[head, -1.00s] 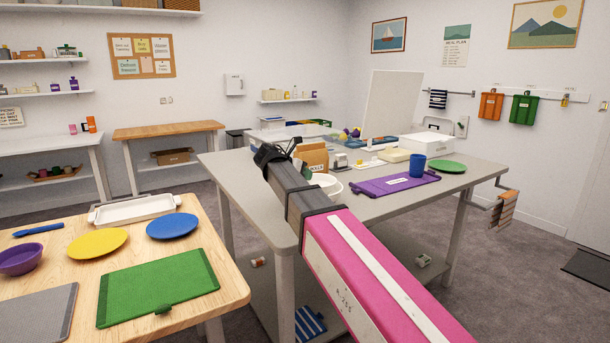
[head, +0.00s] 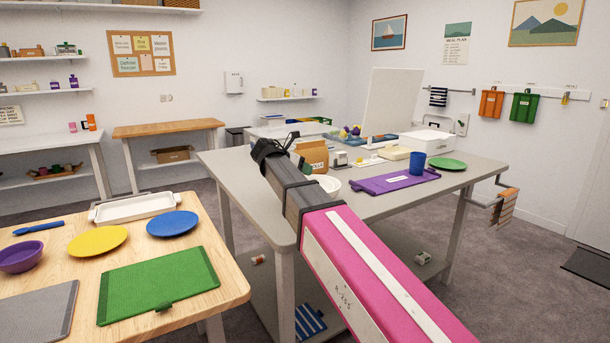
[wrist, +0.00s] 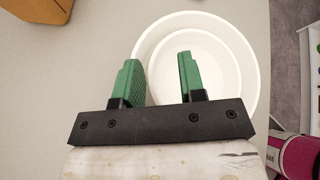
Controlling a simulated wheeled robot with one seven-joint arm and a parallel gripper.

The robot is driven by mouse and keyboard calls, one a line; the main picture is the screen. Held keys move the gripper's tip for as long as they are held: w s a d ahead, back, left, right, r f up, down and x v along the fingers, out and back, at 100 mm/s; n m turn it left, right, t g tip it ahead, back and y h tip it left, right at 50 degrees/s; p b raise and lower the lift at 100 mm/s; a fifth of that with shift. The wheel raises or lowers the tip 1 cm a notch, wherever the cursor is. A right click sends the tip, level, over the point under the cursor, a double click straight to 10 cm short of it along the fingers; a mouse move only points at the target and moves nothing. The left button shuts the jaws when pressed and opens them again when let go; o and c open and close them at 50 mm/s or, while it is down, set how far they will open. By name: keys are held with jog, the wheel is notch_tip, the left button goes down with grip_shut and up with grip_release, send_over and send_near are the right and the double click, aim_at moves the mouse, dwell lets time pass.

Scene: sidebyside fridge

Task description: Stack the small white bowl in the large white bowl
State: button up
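The large white bowl (wrist: 246,62) is on the grey table in the wrist view. The small white bowl (wrist: 218,62) appears nested inside it, a little off centre. My gripper (wrist: 158,62) is over the left part of the bowls with its green fingers apart.
A cardboard box (head: 314,153) stands close to the bowls. A purple mat (head: 385,183), blue cup (head: 417,164) and green plate (head: 447,164) are to the right. A wooden table (head: 235,283) with plates is at the front left.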

jog(key=v, duration=1.1)
jog(key=shift+d, duration=0.1)
